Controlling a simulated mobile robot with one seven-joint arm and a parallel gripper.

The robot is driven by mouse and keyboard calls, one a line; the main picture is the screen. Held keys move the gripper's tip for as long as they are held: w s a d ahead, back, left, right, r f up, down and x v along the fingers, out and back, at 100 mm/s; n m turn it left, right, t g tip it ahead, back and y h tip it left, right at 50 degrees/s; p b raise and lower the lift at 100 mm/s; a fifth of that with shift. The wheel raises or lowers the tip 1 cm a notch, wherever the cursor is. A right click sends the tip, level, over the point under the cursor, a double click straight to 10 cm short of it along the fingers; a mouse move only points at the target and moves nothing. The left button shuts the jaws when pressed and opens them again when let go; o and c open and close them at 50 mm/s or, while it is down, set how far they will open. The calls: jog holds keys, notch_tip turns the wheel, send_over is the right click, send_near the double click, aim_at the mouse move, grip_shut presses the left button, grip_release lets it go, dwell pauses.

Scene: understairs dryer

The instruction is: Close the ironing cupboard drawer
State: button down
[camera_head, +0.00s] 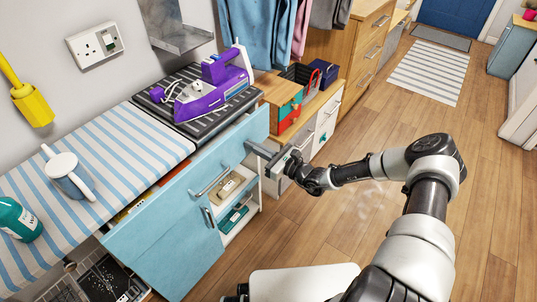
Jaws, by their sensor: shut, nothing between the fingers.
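The ironing cupboard (165,262) is light blue and stands under a blue-and-white striped ironing top (110,140). Its drawer front (235,142) carries a bar handle (212,182). The drawer stands out from the cupboard, and a narrow gap with coloured items (135,205) shows between its front and the top. My gripper (262,154) is shut and empty at the right end of the drawer front. It is close to the front's lower right part; I cannot tell whether it touches.
A purple iron (208,85) rests on a dark ribbed pad. Open shelves (240,208) hold small boxes. White drawers (325,122) stand beyond my gripper. Wooden floor (330,215) is clear on the right.

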jog(key=x, duration=0.3)
jog(key=shift+w+a+r, duration=0.15)
jog(key=shift+w+a, duration=0.15)
jog(key=shift+r, duration=0.1)
